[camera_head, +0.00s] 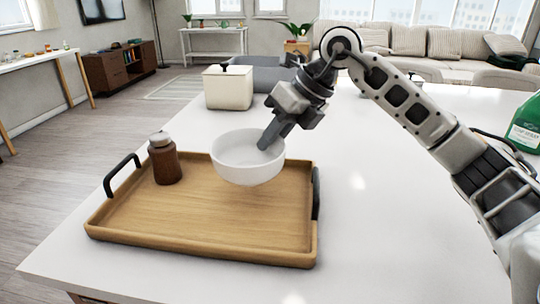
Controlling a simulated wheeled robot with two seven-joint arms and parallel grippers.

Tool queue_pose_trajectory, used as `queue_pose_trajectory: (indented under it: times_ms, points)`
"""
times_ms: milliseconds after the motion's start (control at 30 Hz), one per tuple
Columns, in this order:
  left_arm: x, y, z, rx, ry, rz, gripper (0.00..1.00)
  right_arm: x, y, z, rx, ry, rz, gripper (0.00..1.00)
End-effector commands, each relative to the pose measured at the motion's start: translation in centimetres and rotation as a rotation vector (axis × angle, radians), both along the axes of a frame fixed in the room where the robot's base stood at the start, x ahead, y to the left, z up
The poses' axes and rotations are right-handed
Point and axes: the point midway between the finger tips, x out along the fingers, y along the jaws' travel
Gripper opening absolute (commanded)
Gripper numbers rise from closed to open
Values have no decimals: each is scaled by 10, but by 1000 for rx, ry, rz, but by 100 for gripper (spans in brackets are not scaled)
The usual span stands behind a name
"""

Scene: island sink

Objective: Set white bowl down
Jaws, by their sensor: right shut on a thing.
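A white bowl (247,170) is upright over the back right part of a wooden tray (205,245). My right gripper (266,140) is shut on the bowl's right rim, with one finger inside the bowl. The bowl hides part of the tray's back edge. I cannot tell for sure whether its base touches the tray or hangs just above it. My left gripper is not in view.
A brown jar (164,160) with a grey lid stands at the tray's back left. The tray has black handles on both sides. A cream canister (228,88) stands behind. A green soap bottle (525,125) is at the far right. The front of the tray is bare.

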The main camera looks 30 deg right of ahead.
Motion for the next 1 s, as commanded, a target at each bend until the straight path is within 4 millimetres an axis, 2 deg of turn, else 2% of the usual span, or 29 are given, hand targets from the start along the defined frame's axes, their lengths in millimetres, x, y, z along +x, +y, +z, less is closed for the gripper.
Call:
queue_pose_trajectory:
  times_ms: [267, 500, 800, 833, 900, 1000]
  points:
    - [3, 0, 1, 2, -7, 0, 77, 14, -4, -17, 3, 0, 1, 0]
    - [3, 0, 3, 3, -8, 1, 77, 17, -6, -50, 1, 2, 2, 0]
    - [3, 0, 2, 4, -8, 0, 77, 18, -6, -53, 2, -3, 2, 0]
    - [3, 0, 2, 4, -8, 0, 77, 18, -6, -54, 0, -1, 2, 18]
    - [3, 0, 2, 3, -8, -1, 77, 18, -6, -54, 0, -1, 2, 37]
    - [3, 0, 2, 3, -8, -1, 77, 18, -6, -54, 0, -1, 2, 37]
